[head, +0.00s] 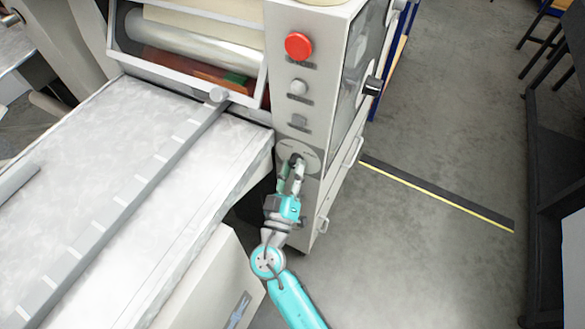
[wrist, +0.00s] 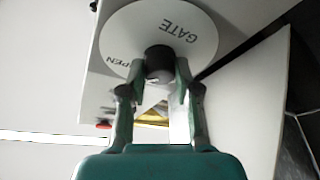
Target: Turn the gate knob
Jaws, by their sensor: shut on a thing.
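The gate knob (wrist: 159,66) is a dark round knob at the centre of a pale disc (wrist: 120,35) marked "GATE", with "OPEN" partly readable at its left edge. In the head view the disc (head: 312,160) sits low on the machine's front panel. My gripper (wrist: 160,72) has its two fingers on either side of the knob, shut on it. In the head view my gripper (head: 296,166) reaches up to the disc and covers part of it, so the knob is mostly hidden there. The knob's pointing direction cannot be told.
Above the disc, the panel holds a red button (head: 299,46) and two smaller grey controls (head: 298,87). A long worktable (head: 185,215) with a rail lies to the left. A door handle (head: 354,151) sticks out on the machine's right side.

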